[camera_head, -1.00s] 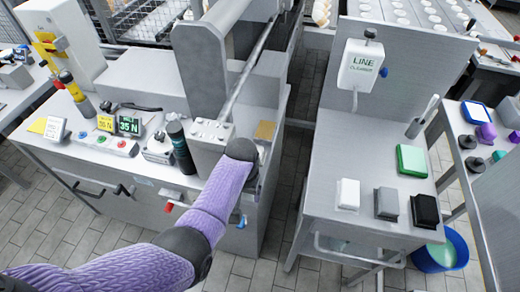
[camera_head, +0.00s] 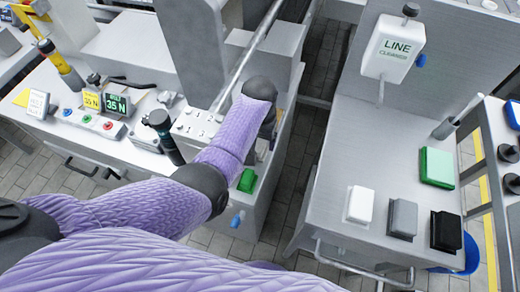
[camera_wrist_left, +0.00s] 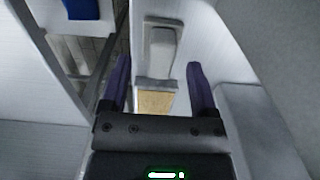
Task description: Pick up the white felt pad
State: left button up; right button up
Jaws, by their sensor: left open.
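The white felt pad (camera_head: 359,204) appears as a small white block at the front left of the right-hand steel table (camera_head: 345,145). A grey pad (camera_head: 403,218) and a black pad (camera_head: 445,231) lie to its right in a row. My left arm reaches up over the left-hand machine bench, well left of the white pad. In the left wrist view my left gripper (camera_wrist_left: 159,72) is open and empty, with two dark purple fingers apart. Its fingertips are not clear in the head view. The white pad is not identifiable in the wrist view. My right gripper is out of view.
A green pad (camera_head: 437,166) lies behind the row. A line cleaner dispenser (camera_head: 393,48) hangs on the table's back panel. A floor gap (camera_head: 290,175) separates bench and table. A tan patch (camera_wrist_left: 154,103) shows between the fingers in the wrist view.

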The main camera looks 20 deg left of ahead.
aim_at(259, 145)
pick_arm(q)
notch_tip(259, 145, down, 3)
jog(key=shift+s+r+b, duration=0.1)
jog(key=shift+b, duration=0.4)
jog(key=shift+r, duration=0.15)
jog(key=shift+c, duration=0.6)
grip_shut()
notch_tip(259, 145, up, 10)
jog(key=p, duration=0.5)
jog(key=shift+r+p, duration=0.1)
jog(key=shift+p, duration=0.2)
